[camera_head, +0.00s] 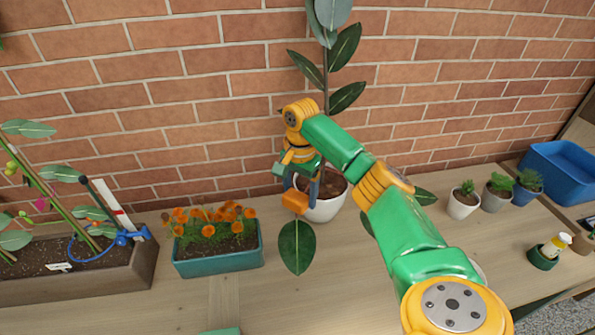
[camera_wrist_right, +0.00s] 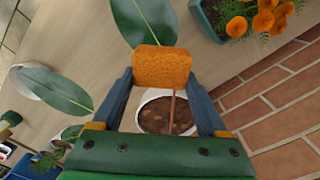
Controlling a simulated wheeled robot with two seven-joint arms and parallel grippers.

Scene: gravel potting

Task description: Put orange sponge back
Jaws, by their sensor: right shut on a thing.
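The orange sponge (camera_head: 295,202) is held between the fingers of my right gripper (camera_head: 299,184), above the table in front of the white pot (camera_head: 325,208). In the right wrist view the sponge (camera_wrist_right: 161,68) sits between the two blue fingertips (camera_wrist_right: 160,80) of the right gripper. The white pot (camera_wrist_right: 155,95), with brown soil and a stem, shows behind and below the sponge there. My left gripper is in neither view.
A teal planter of orange flowers (camera_head: 218,262) stands left of the pot. A brown trough (camera_head: 145,265) with plants is further left. Small potted plants (camera_head: 463,205) and a blue bin (camera_head: 560,175) are at the right. The brick wall (camera_head: 180,70) is behind. The front-middle tabletop (camera_head: 310,300) is mostly clear.

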